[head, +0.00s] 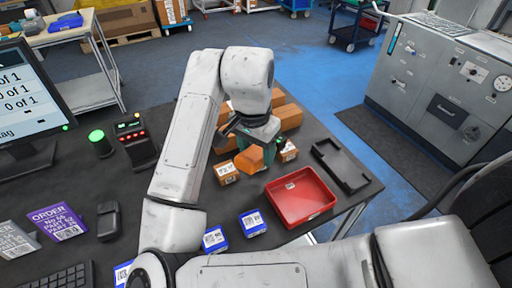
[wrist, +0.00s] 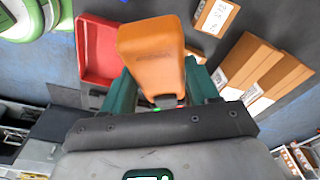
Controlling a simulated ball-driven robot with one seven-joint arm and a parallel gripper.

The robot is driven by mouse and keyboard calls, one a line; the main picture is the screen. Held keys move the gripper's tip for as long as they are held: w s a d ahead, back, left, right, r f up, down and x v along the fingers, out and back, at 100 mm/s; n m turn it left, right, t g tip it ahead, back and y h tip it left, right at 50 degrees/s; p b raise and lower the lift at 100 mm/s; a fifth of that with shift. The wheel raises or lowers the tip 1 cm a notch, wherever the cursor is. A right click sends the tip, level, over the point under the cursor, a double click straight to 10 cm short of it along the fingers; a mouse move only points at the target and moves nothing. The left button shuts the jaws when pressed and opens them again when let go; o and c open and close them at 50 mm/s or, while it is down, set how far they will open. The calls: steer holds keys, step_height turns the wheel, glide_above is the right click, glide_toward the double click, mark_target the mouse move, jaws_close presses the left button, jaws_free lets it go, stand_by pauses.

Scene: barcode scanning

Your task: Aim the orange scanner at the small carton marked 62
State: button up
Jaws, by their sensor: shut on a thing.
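My gripper (head: 258,138) is shut on the orange scanner (head: 250,159) above the dark table. In the wrist view the scanner (wrist: 152,50) sits between the teal fingers, its broad head pointing away from the wrist. A small carton with a white label (head: 227,172) stands just left of the scanner in the head view. Another small labelled carton (head: 289,151) stands to its right, partly hidden by the gripper. The wrist view shows a labelled carton (wrist: 216,16) right of the scanner head. I cannot clearly read 62 on any carton.
Longer brown cartons (head: 288,117) stand behind the gripper. A red tray (head: 325,203) and a black tray (head: 341,167) lie to the right. Blue labelled boxes (head: 253,223) lie in front. A monitor (head: 30,100), green button (head: 98,138) and purple order card (head: 58,222) are at left.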

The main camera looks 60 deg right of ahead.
mark_target(257, 151)
step_height(257, 151, down, 5)
steer(key=b, duration=0.3)
steer(key=shift+d+r+b, duration=0.1)
steer(key=shift+b, duration=0.2)
step_height(257, 151, up, 12)
steer(key=p, duration=1.1)
steer(key=shift+r, duration=0.15)
